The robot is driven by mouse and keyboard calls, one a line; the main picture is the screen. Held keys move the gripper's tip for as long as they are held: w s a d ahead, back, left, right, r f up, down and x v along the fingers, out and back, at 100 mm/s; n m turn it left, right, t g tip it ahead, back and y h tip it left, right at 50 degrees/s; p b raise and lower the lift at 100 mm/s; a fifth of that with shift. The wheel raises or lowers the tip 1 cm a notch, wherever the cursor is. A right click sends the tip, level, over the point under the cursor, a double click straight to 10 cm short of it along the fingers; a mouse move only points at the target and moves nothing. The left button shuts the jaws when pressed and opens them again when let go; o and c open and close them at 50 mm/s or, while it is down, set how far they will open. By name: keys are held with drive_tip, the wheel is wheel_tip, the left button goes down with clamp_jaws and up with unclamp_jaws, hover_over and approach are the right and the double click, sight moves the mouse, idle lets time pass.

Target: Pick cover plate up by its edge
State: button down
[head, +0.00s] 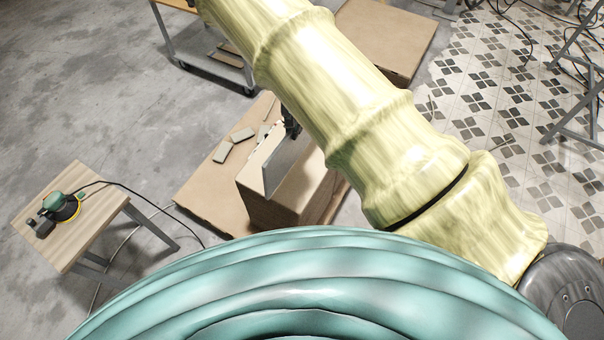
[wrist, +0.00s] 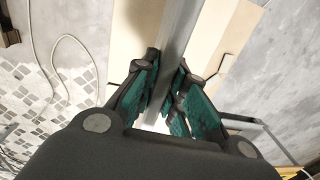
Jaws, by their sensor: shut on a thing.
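The cover plate (head: 279,166) is a thin grey sheet standing on edge above a brown cardboard box in the head view. In the wrist view the plate (wrist: 180,32) shows as a narrow grey strip, seen nearly edge-on, running between my fingers. My gripper (wrist: 168,72), with green finger pads, is shut on the plate's edge. In the head view only a small dark part of my gripper (head: 291,122) shows at the plate's upper end; my arm hides the rest. I cannot tell whether the plate's lower edge touches the box.
The cardboard box (head: 285,213) stands on a flat brown sheet (head: 203,191) with several small blocks (head: 231,145). A wooden stool (head: 92,213) with a sander (head: 62,207) is at left. Another brown box (head: 385,40) stands behind. Grey floor (head: 90,90) is open at upper left.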

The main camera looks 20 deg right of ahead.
drive_tip(key=shift+r, duration=0.75)
idle(0.5)
drive_tip(key=shift+r, duration=2.35)
drive_tip(key=shift+f, duration=0.1)
